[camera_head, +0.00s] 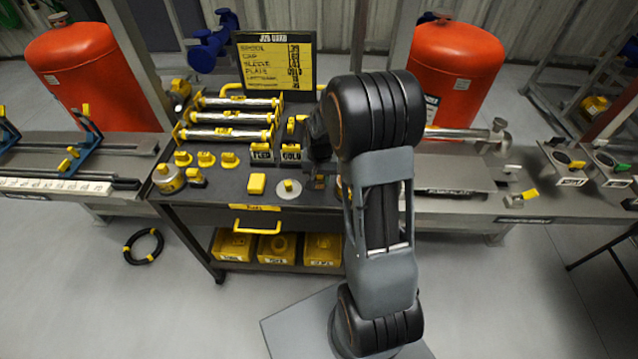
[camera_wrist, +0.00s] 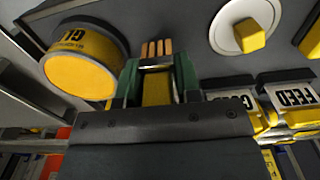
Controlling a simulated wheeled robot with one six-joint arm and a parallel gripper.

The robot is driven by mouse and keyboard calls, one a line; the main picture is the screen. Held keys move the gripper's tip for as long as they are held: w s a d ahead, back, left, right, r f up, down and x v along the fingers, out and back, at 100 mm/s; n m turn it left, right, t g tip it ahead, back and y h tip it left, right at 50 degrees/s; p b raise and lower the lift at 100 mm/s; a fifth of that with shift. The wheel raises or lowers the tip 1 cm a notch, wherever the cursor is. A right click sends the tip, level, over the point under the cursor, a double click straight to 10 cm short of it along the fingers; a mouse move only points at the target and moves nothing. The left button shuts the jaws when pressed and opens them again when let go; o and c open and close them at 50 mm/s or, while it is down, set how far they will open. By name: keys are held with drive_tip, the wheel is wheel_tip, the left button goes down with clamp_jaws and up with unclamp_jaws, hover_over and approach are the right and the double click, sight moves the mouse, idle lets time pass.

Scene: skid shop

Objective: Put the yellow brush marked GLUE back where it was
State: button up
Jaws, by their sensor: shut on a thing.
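In the wrist view my gripper (camera_wrist: 157,78) is shut on a yellow brush (camera_wrist: 156,90) with brown bristles (camera_wrist: 157,48) that stick out past the green fingers. The brush's marking is not readable. A round yellow tin (camera_wrist: 86,62) with lettering that starts "GLU" stands close beside the gripper, to its left in the wrist view. In the head view my arm hides most of the gripper, the brush and that tin.
The cart top (camera_head: 225,195) holds a white disc with a yellow knob (camera_head: 288,188), a yellow block (camera_head: 257,183), FEED (camera_head: 261,153) and COLD (camera_head: 291,153) holders, and another tin (camera_head: 168,178). Metal rollers (camera_head: 230,117) lie behind. A job board (camera_head: 277,62) stands at the back.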

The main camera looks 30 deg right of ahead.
sight(319, 184)
drive_tip(key=shift+w+f, duration=0.2)
drive_tip(key=shift+f, duration=1.55)
drive_tip(key=shift+f, duration=0.25)
drive_tip(key=o, duration=0.9)
drive_tip(key=shift+r, duration=0.1)
